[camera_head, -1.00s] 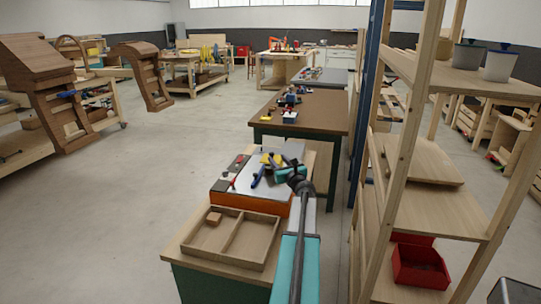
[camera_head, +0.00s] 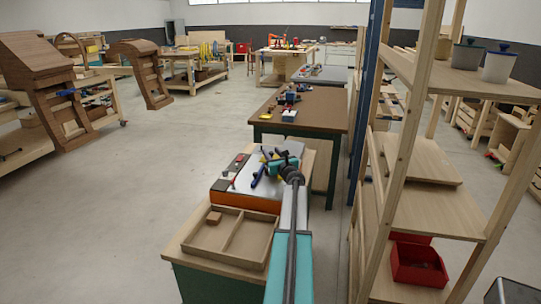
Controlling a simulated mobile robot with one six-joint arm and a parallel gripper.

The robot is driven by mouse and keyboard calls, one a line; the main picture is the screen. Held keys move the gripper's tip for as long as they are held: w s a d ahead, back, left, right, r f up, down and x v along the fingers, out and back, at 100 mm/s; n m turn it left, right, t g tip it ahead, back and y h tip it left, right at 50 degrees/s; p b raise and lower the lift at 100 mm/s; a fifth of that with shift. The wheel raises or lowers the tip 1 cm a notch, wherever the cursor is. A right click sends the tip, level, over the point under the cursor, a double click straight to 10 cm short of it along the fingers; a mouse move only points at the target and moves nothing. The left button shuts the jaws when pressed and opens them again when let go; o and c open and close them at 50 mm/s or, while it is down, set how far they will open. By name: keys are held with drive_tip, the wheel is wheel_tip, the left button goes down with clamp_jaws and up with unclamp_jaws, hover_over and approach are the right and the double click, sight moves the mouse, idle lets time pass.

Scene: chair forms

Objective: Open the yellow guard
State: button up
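An orange-sided box with a pale grey top panel (camera_head: 243,182) stands on the near bench. Small red, yellow and blue parts sit on its top. A yellow piece (camera_head: 269,156), which looks like the guard, shows at the panel's back, partly hidden by my gripper. My gripper (camera_head: 279,162), teal and dark, is over the back right part of the panel, close to the yellow piece. I cannot tell whether it touches it. Its fingers are too small and dark to tell whether they are open or shut. A blue-handled part (camera_head: 257,177) lies in front of it.
A two-compartment wooden tray (camera_head: 232,239) with a small brown block (camera_head: 214,218) sits at the bench's front. A wooden shelf (camera_head: 433,200) with a red bin (camera_head: 418,265) stands close on the right. A brown-topped table (camera_head: 310,115) is behind. Open floor lies to the left.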

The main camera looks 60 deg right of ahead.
clamp_jaws()
drive_tip(key=w+d, duration=0.2)
drive_tip(key=d, duration=0.7)
drive_tip(key=shift+w+d+b, duration=0.25)
drive_tip(key=shift+w+b, duration=0.05)
drive_tip(key=shift+b, duration=0.05)
idle(0.3)
unclamp_jaws()
drive_tip(key=shift+w+a, duration=0.1)
